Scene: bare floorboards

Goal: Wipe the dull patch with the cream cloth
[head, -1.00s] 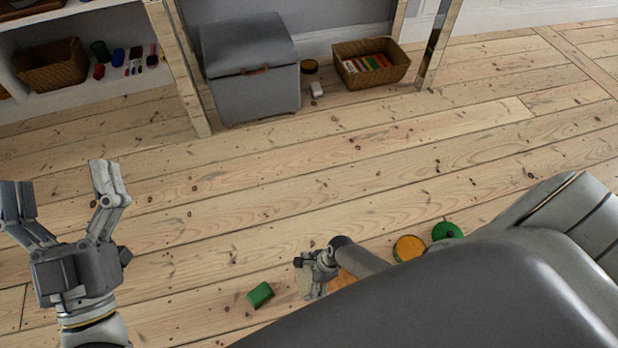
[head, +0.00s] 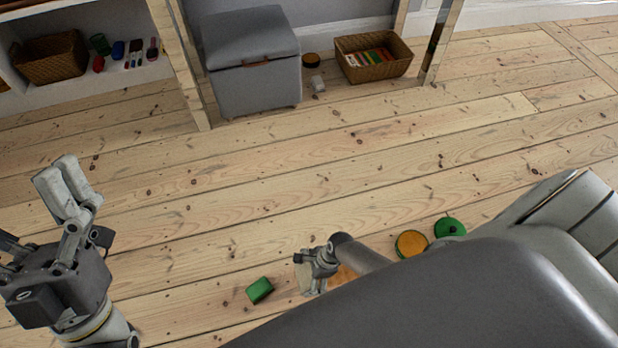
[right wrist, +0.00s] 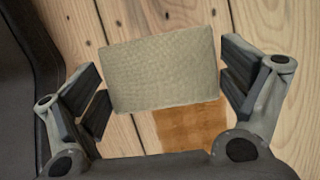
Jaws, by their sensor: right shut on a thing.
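The cream cloth (right wrist: 160,76) shows in the right wrist view as a flat, pale, woven piece. My right gripper (right wrist: 165,88) is shut on it, with one finger at each side. In the head view this gripper (head: 318,266) is low over the floor, partly behind my own arm. A brown patch (right wrist: 190,126) on the boards shows just below the cloth in the wrist view; the cloth may hide part of it. The patch also shows in the head view (head: 342,279), mostly covered by my arm. My left gripper (head: 36,222) is open and empty at the left edge.
A green block (head: 259,290) lies left of the right gripper. An orange disc (head: 411,244) and a green round lid (head: 449,227) lie to its right. A grey storage box (head: 252,75) and a wicker basket (head: 372,68) stand at the back. The middle floorboards are clear.

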